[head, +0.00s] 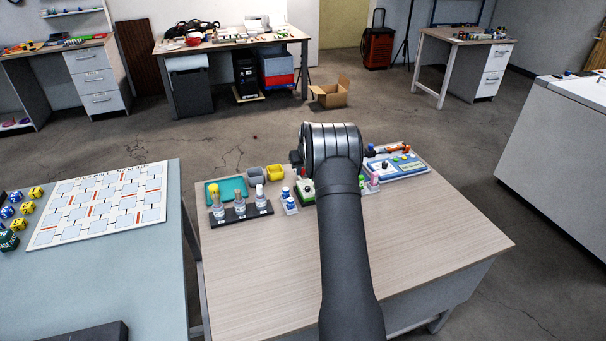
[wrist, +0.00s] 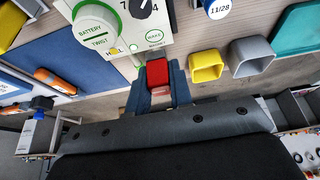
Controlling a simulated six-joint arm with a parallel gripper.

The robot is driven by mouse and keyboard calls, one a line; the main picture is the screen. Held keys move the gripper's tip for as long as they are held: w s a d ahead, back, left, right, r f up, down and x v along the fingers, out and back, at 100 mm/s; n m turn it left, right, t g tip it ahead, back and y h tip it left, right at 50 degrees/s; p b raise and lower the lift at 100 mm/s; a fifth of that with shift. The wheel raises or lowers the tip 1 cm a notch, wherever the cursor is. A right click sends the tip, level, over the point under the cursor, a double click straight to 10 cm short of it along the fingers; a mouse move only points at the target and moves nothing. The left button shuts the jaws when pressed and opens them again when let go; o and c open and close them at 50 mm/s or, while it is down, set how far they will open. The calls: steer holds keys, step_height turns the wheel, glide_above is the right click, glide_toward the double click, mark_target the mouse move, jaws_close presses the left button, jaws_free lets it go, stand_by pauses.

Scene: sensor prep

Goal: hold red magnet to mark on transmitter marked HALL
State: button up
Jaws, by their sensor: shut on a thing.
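My gripper (wrist: 157,82) is shut on a red magnet (wrist: 157,71) in the wrist view, its blue fingers on either side. The magnet is close below the green WAKE MAGNET mark (wrist: 154,35) on a pale transmitter (wrist: 118,52). I cannot tell whether the magnet touches the transmitter. A round BATTERY TWIST cap (wrist: 95,28) and a dark dial (wrist: 142,6) are on its face. No HALL marking is readable. In the head view my own arm hides the gripper and magnet, and a pale, green-edged device (head: 307,191) shows partly beside it.
Yellow (wrist: 206,67) and grey (wrist: 250,57) bins stand right of the magnet in the wrist view. In the head view, a dark rack (head: 241,215) of bottles stands on the wooden bench (head: 255,280) at left. A blue-white panel (head: 400,165) lies at right. The bench's front right is clear.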

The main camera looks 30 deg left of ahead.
steer(key=shift+r, duration=1.95)
steer(key=shift+d, duration=0.15)
